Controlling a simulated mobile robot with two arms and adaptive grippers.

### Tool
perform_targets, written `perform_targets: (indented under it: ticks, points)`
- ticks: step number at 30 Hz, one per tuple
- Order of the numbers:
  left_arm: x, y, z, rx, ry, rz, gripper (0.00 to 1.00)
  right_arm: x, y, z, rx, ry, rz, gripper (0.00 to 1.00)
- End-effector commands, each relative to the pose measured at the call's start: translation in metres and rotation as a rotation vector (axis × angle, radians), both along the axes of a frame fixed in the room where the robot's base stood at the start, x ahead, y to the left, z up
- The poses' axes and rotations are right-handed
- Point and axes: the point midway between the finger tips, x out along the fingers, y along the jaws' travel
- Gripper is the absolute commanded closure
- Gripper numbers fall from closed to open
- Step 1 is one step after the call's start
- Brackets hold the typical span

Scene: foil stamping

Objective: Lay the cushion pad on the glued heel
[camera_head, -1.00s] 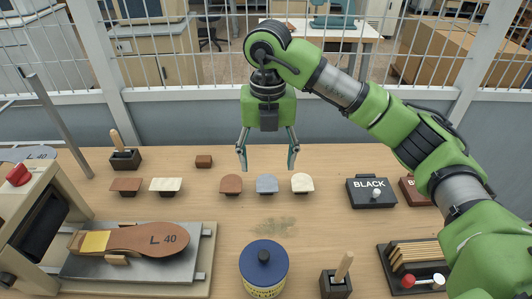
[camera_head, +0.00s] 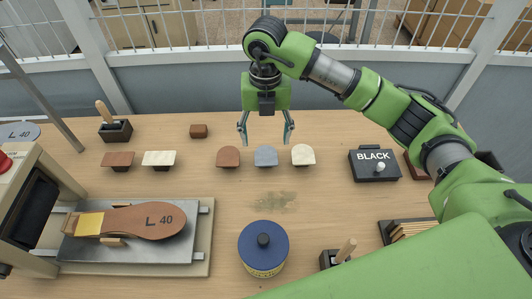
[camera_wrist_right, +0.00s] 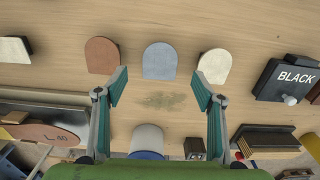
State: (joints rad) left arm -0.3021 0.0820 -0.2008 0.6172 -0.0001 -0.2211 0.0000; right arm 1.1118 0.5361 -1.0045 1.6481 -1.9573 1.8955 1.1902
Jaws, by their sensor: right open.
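Three round-ended pads lie in a row near the back of the table: a brown one (camera_head: 228,157), a grey-blue one (camera_head: 265,156) and a cream one (camera_head: 303,155). Which is the cushion pad cannot be told from looks alone. A brown sole marked L 40 (camera_head: 140,222) lies on a grey plate at left, with a yellow patch (camera_head: 88,224) at its left end. My right gripper (camera_head: 265,136) is open, pointing down above the pads. In the right wrist view, the grey-blue pad (camera_wrist_right: 160,61) lies between and beyond its fingertips. My left gripper is not in view.
A blue-lidded tin (camera_head: 263,246) stands at the front middle. A box marked BLACK (camera_head: 374,165) stands at right, and a brush holder (camera_head: 115,130) at back left. A machine (camera_head: 30,200) borders the plate at left. The table's middle is largely clear.

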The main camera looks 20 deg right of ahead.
Motion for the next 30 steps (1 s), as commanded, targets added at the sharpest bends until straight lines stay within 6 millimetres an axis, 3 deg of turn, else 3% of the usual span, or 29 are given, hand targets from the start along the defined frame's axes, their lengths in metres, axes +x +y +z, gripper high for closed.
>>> perform_targets:
  ticks: [8,13,30]
  points:
    - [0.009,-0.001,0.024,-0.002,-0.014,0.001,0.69,-0.005,0.0,-0.028,-0.001,0.005,-0.001,0.38]
    - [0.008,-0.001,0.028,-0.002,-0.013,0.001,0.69,-0.004,0.0,-0.049,-0.001,0.001,-0.001,0.38]
    - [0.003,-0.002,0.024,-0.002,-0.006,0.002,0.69,-0.003,0.0,-0.055,0.0,-0.001,0.0,0.38]
